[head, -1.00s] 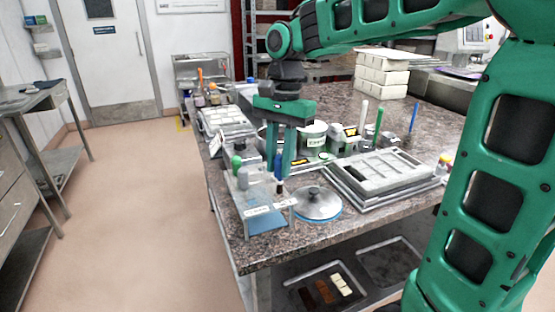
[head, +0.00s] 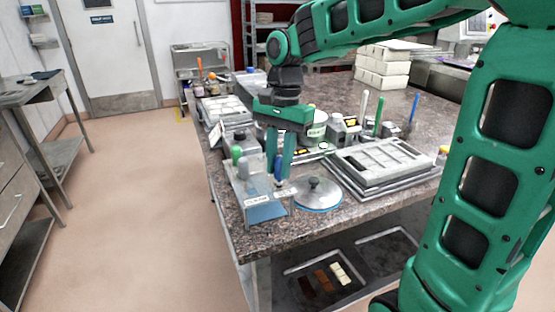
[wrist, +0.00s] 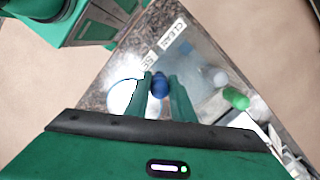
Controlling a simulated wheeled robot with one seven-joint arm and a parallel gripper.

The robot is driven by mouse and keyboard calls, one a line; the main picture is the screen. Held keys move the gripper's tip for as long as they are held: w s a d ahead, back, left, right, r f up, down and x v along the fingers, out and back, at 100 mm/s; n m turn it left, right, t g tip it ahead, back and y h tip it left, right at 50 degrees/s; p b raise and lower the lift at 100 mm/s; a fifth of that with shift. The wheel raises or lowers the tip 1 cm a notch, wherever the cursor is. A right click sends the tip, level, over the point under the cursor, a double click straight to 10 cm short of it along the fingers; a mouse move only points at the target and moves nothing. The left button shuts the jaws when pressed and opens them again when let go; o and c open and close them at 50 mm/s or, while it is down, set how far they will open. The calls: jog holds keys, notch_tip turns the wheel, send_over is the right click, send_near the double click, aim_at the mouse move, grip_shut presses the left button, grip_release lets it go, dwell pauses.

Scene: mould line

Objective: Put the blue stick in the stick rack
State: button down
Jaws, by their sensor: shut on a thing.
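My gripper (head: 280,172) is shut on a blue stick (head: 278,166). In the wrist view the stick's rounded blue top (wrist: 160,86) sits between the two fingers (wrist: 160,92). The stick rack (head: 266,212) is a clear stand with a blue base and white labels, at the table's near left corner. The held stick is upright at the rack's right side. Its lower end is hard to make out, so I cannot tell whether it is in a slot. A green-topped stick (head: 236,154) and a pale grey-topped stick (head: 243,170) stand in the rack.
A round metal lid (head: 318,190) lies just right of the rack. A grey mould tray (head: 380,165) is farther right. White, green and blue sticks (head: 411,110) stand behind it. Jars and small boxes (head: 345,128) stand behind my gripper.

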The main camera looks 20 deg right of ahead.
jog(key=shift+f, duration=1)
jog(key=c, duration=1)
grip_release()
jog(key=shift+c, duration=0.2)
jog(key=shift+r, duration=3.55)
